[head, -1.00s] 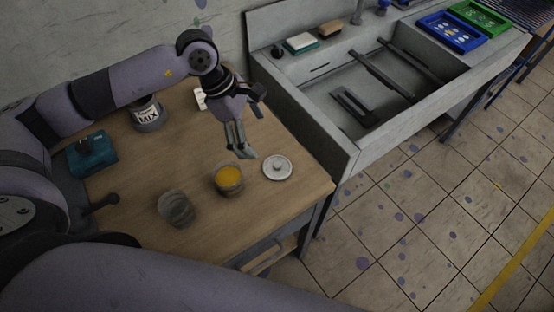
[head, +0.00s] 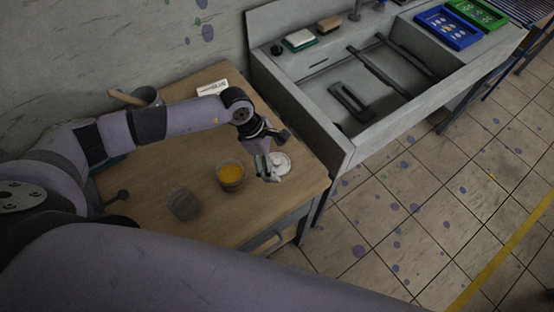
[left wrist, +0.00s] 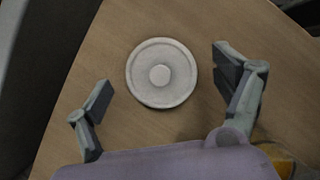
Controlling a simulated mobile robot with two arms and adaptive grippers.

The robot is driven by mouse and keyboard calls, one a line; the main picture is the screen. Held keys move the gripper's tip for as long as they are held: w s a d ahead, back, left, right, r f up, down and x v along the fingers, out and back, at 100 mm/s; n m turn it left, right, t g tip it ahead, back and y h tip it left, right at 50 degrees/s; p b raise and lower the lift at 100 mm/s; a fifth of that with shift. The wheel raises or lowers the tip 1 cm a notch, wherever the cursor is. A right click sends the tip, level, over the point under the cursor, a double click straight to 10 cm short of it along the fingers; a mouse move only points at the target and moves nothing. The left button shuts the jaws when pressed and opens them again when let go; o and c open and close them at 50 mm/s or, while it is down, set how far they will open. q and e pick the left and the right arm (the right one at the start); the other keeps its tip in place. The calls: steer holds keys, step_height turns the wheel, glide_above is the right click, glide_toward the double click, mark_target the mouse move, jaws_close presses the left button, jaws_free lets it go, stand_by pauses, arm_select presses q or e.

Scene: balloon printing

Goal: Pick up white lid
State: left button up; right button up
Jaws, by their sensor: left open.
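The white lid (head: 282,160) is a round disc with a small central knob. It lies flat on the wooden table near the right edge, partly hidden by my gripper in the head view. In the left wrist view the whole lid (left wrist: 161,73) shows, a little beyond the fingertips. My left gripper (head: 271,172) is over the lid's near left side, pointing down. Its fingers (left wrist: 163,82) are open and spread to either side of the lid, with nothing between them. My right gripper is not in view.
A cup of yellow-orange contents (head: 230,175) stands left of the lid. A grey, empty-looking cup (head: 184,204) is further left. A grey pot with a wooden handle (head: 147,97) stands behind my arm. A sink (head: 330,118) adjoins the table's right side.

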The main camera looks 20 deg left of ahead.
arm_select(q)
steer(key=shift+c, duration=0.8)
steer(key=c, duration=0.7)
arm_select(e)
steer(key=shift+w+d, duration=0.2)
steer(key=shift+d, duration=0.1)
arm_select(q)
steer(key=shift+r, duration=0.1)
